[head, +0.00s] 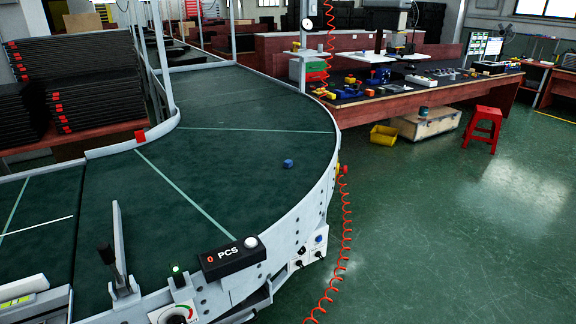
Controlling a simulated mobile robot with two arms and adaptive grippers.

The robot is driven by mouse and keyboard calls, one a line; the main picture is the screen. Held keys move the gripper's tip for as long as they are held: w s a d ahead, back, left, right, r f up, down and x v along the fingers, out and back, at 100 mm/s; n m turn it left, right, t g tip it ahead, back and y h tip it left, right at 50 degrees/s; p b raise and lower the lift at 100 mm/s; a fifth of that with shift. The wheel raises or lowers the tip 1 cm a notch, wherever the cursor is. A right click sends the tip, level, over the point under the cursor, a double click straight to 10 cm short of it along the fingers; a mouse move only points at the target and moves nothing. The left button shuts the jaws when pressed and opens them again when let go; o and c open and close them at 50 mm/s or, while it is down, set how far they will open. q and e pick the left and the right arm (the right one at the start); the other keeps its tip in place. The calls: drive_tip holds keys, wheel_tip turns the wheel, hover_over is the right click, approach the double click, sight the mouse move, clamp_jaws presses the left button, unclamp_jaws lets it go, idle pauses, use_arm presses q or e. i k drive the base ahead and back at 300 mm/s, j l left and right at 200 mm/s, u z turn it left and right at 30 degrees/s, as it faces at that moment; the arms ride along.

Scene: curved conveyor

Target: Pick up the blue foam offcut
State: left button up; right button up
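The blue foam offcut (288,163) is a small blue block. It lies alone on the dark green belt of the curved conveyor (230,105), near the outer right side of the bend. Nothing covers it. Neither of my grippers shows in the head view.
A metal side rail (318,205) runs along the belt's outer edge. A black "PCS" counter box (233,258) stands on the near rail. An orange coiled hose (346,235) hangs at the right. A cluttered workbench (430,98) and a red stool (484,125) stand beyond. The belt around the offcut is clear.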

sight(288, 163)
drive_tip(key=i+l+u, duration=0.45)
drive_tip(key=i+l, duration=0.55)
